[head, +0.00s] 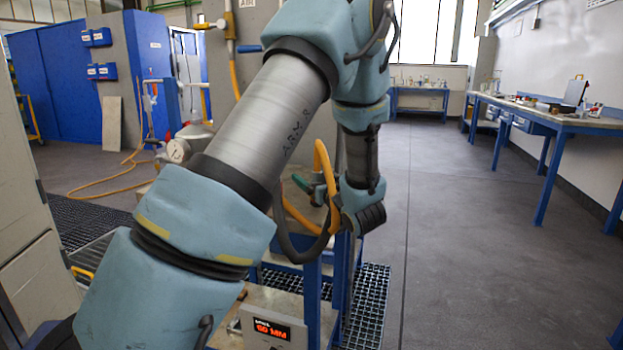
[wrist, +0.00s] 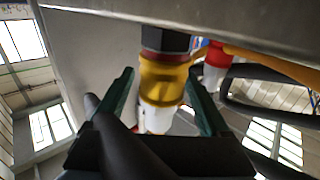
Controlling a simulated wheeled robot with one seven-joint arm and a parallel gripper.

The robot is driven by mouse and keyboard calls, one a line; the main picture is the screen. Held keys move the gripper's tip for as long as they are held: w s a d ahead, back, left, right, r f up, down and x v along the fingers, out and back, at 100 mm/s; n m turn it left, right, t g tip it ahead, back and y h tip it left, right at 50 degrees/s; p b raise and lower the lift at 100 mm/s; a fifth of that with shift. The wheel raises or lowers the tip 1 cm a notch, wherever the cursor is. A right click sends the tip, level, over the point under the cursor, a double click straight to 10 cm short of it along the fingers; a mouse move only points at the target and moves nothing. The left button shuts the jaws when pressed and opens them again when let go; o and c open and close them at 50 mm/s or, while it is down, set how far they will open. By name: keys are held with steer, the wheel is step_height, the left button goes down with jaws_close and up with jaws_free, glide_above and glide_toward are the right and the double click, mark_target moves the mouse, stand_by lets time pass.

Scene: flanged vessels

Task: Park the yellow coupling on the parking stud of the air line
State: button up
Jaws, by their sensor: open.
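The yellow coupling (wrist: 163,82) is in the middle of the wrist view, up against a dark hex fitting (wrist: 166,40) under a grey edge. A white part shows at its other end. My gripper (wrist: 162,74) is open, with one green finger on each side of the coupling and a visible gap at both fingers. In the head view my gripper (head: 309,188) is small and partly hidden by hoses and my arm. The AIR sign (head: 249,4) is at the top, beside a yellow fitting (head: 229,27) with a yellow hose. I cannot pick out the parking stud for certain.
A red and white fitting (wrist: 215,58) with a yellow hose is close to the right finger. A blue frame (head: 313,300) and a box with a red display (head: 271,330) stand below my gripper. A pressure gauge (head: 179,151) is at left. Floor at right is clear.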

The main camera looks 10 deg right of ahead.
steer(key=v, duration=1)
steer(key=shift+s+b, duration=0.4)
steer(key=shift+b, duration=0.05)
steer(key=shift+d, duration=0.1)
